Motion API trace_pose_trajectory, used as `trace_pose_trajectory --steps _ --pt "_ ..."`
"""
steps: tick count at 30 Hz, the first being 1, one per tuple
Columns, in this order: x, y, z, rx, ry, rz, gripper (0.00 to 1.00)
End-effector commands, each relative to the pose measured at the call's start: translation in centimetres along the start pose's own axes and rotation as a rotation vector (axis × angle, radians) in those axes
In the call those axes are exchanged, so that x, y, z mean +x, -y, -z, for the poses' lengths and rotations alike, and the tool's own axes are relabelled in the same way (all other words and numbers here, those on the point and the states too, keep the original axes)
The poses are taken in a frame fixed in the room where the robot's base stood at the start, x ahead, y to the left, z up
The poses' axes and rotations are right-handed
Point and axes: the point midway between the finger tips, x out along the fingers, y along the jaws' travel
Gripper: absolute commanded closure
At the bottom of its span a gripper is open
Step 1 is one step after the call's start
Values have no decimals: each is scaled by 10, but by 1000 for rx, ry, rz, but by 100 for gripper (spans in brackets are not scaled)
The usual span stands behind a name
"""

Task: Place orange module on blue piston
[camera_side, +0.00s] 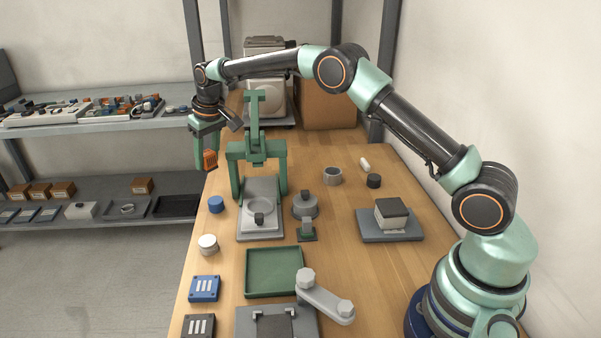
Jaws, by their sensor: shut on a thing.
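The orange module (210,160) is a small orange block with dark markings. My gripper (205,156) is shut on it and holds it up at the far left of the table, with its fingers pointing down. The blue piston (216,204) appears to be the short blue cylinder standing upright near the table's left edge. It shows below the held module in the picture, with a gap between them. The height and depth of that gap are hard to tell from this one view.
A green press frame (257,150) with a grey base (260,225) stands just right of my gripper. A white-topped cylinder (208,244), a blue block (204,289) and a green tray (273,272) lie nearer. The table's left edge is close to the piston.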

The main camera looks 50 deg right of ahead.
Motion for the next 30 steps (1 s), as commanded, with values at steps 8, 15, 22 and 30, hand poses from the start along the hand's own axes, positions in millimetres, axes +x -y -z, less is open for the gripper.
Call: trace_pose_trajectory --steps 8,15,22,30 --pt "46 0 -12 0 1 0 100" --pt "62 0 -16 0 1 0 100" --pt "91 0 -24 0 0 0 100" --pt "92 0 -24 0 -1 0 100"
